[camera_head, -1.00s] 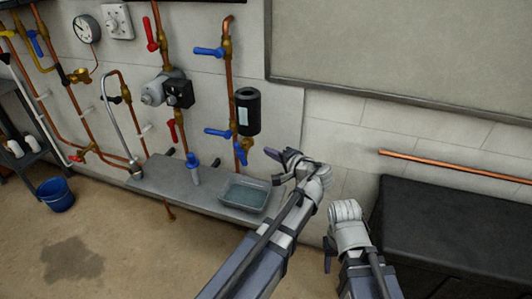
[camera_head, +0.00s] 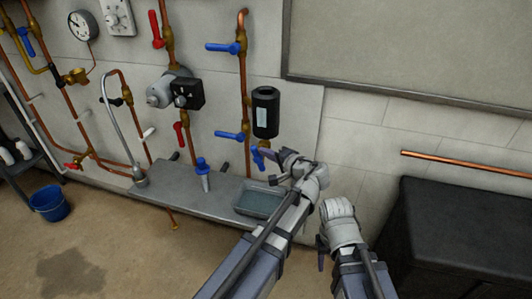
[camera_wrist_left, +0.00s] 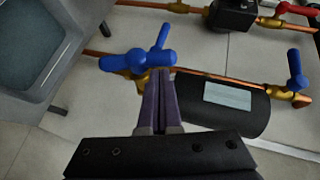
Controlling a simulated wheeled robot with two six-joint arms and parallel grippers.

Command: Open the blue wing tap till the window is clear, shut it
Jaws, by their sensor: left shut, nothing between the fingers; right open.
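The blue wing tap (camera_head: 258,159) sits low on the copper pipe, below the black cylinder (camera_head: 265,100). In the left wrist view the tap (camera_wrist_left: 138,62) shows a broad blue handle with one wing pointing up. The cylinder's window (camera_head: 262,118) is a pale strip; it looks pale blue-grey in the left wrist view (camera_wrist_left: 227,95). My left gripper (camera_head: 277,154) is shut and empty, its fingertips (camera_wrist_left: 160,74) right at the tap's handle. I cannot tell if they touch. My right gripper (camera_head: 321,254) is open, low and away from the pipes.
A grey tray (camera_head: 259,201) with bluish liquid stands on the ledge (camera_head: 165,188) under the tap. Other blue lever taps (camera_head: 222,47) and red taps (camera_head: 157,30) are on nearby pipes. A dark chest (camera_head: 460,235) stands right. A blue bucket (camera_head: 49,204) is on the floor.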

